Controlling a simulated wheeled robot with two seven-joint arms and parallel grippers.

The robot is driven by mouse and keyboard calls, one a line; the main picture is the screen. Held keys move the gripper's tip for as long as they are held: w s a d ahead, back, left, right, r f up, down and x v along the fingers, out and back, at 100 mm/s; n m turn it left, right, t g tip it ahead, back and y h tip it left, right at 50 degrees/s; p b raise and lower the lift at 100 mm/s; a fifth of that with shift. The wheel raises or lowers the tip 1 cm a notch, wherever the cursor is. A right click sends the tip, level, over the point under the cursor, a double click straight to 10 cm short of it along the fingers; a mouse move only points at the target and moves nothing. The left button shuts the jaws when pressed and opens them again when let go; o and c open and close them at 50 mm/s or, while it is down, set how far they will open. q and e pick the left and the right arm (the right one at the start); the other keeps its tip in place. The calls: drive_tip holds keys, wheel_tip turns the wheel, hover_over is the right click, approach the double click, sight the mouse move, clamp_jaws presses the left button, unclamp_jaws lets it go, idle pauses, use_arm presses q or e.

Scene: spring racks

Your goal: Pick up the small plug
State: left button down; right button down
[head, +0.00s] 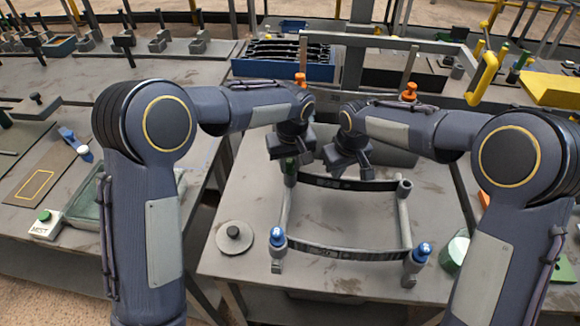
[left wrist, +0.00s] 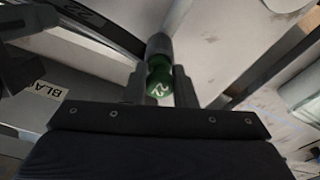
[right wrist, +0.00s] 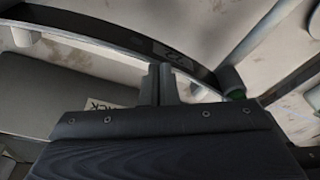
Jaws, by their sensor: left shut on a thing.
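The plug meets a grey post end in the left wrist view. In the head view the green plug (head: 290,167) is at the far left corner of a frame with two dark curved strips (head: 340,252); my left gripper (head: 291,158) partly hides it. Two blue plugs (head: 277,237) (head: 424,252) stand on the frame's front corners. My right gripper (head: 358,168) is above the frame's far strip, its fingers (right wrist: 162,82) together and empty.
A grey disc with a knob (head: 234,237) lies left of the frame on the grey table (head: 228,268). A blue bin (head: 290,62) with dark strips stands behind. The frame's middle is bare tabletop.

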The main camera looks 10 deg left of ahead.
drive_tip(key=shift+s+d+f, duration=0.1)
drive_tip(key=shift+s+f, duration=0.1)
drive_tip(key=shift+f, duration=0.15)
use_arm(q)
wheel_tip(320, 180, up, 10)
drive_tip(key=c, duration=1.9)
unclamp_jaws()
clamp_jaws()
drive_tip(key=shift+r, duration=0.65)
wheel_tip(320, 180, up, 7)
hover_over(290, 161)
drive_tip(key=shift+r, duration=0.15)
idle(0.7)
